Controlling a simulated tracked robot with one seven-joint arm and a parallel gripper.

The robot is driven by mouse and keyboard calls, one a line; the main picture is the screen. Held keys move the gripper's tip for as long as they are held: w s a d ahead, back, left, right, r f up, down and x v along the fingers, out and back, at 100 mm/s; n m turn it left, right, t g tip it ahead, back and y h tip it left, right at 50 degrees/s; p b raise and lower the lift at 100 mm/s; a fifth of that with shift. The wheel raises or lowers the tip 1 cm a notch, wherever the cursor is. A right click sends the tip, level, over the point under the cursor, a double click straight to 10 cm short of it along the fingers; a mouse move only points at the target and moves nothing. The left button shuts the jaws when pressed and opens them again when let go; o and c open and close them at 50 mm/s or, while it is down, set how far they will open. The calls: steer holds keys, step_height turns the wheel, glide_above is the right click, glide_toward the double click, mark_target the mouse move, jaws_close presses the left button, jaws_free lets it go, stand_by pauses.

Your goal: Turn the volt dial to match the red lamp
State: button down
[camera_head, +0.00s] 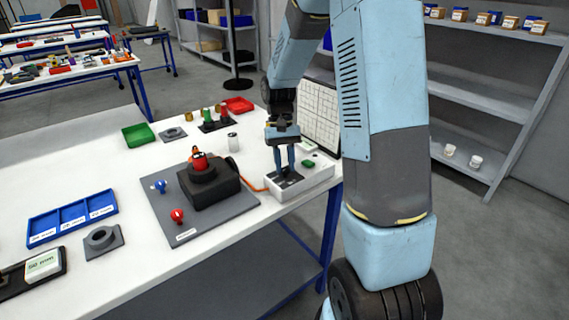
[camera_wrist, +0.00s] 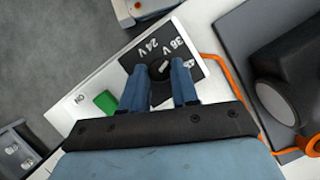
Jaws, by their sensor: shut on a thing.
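A white power box (camera_head: 318,180) stands at the right end of the table, with a black dial plate and a green button (camera_wrist: 106,101). The volt dial (camera_wrist: 162,69) sits on the black plate (camera_wrist: 178,40), which reads 24 V and 36 V; another mark is partly hidden. My gripper (camera_head: 285,172) points down over the plate. In the wrist view its blue fingers (camera_wrist: 158,74) are shut on the dial from both sides. A red knob-like part (camera_head: 177,215) and a red-topped part (camera_head: 199,160) show left; I cannot tell whether either is the red lamp.
An orange cable (camera_head: 254,186) runs from the box to a black device (camera_head: 210,187) on a grey board. A panel (camera_head: 321,117) stands behind the box. A jar (camera_head: 233,142), a green tray (camera_head: 138,135) and a blue tray (camera_head: 72,220) are farther left.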

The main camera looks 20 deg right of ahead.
steer(key=shift+a+n+h, duration=0.1)
steer(key=shift+n+h, duration=0.3)
steer(key=shift+n, duration=0.5)
steer(key=c, duration=0.8)
jaws_free()
steer(key=shift+c, duration=0.2)
steer(key=shift+r, duration=0.1)
steer(key=v, duration=1.3)
steer(key=shift+w+r, duration=0.15)
steer(key=shift+r, duration=0.1)
steer(key=s+r+t, duration=0.4)
steer(key=s+t, duration=0.1)
steer(key=s, duration=0.8)
steer(key=s+r+t, duration=0.5)
steer(key=s, duration=0.8)
steer(key=shift+r, duration=0.15)
